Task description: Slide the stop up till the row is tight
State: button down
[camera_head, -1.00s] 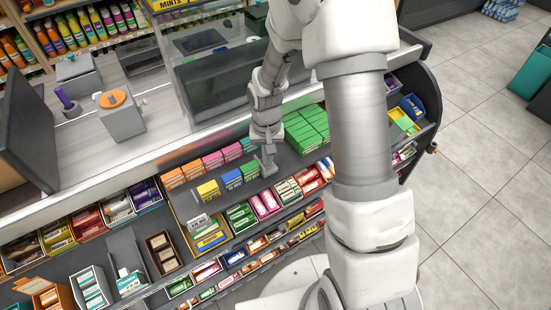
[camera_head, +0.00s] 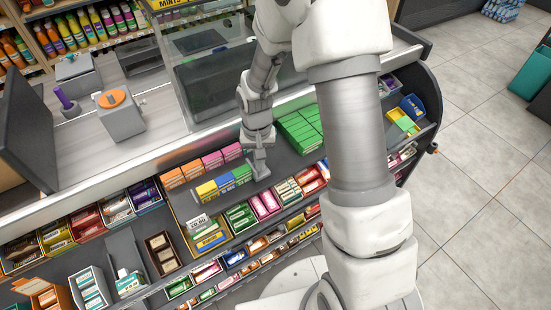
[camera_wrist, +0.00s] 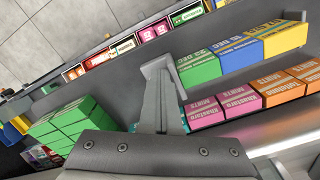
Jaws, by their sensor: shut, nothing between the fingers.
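A row of yellow (camera_head: 206,190), blue (camera_head: 225,182) and green (camera_head: 241,174) boxes stands on the dark shelf. In the wrist view the green box (camera_wrist: 198,66), blue box (camera_wrist: 241,52) and yellow box (camera_wrist: 285,39) stand side by side with no clear gap. The grey stop (camera_head: 263,173) is at the green end of the row, and shows in the wrist view (camera_wrist: 160,72). My gripper (camera_head: 259,158) is shut and empty at the stop, on the side away from the boxes. Its fingers (camera_wrist: 155,112) partly hide the stop.
Orange and pink boxes (camera_head: 193,166) form a parallel row behind. A block of green boxes (camera_head: 300,130) stands to the right, beyond my gripper. Candy trays (camera_head: 240,215) line the front, lower down.

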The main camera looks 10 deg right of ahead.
jog(key=shift+s+a, duration=0.1)
jog(key=shift+a, duration=0.15)
jog(key=shift+d, duration=0.1)
jog(key=shift+w+d, duration=0.2)
jog(key=shift+d, duration=0.3)
notch_tip(320, 180, up, 7)
jog(key=p, duration=0.4)
jog(key=shift+p, duration=0.35)
dwell(0.3)
jog(key=s+d+r+n+t, duration=0.1)
jog(key=s+r, duration=0.2)
jog(key=r, duration=0.5)
jog(key=s+d+r+t, duration=0.2)
jog(key=s+r, duration=0.1)
jog(key=r, duration=0.5)
jog(key=s+d+r+n+t, duration=0.1)
jog(key=s+r+t, duration=0.1)
jog(key=s+r, duration=0.8)
jog(key=shift+s+d+t, duration=0.3)
jog(key=shift+s+d, duration=0.1)
jog(key=shift+s, duration=1.05)
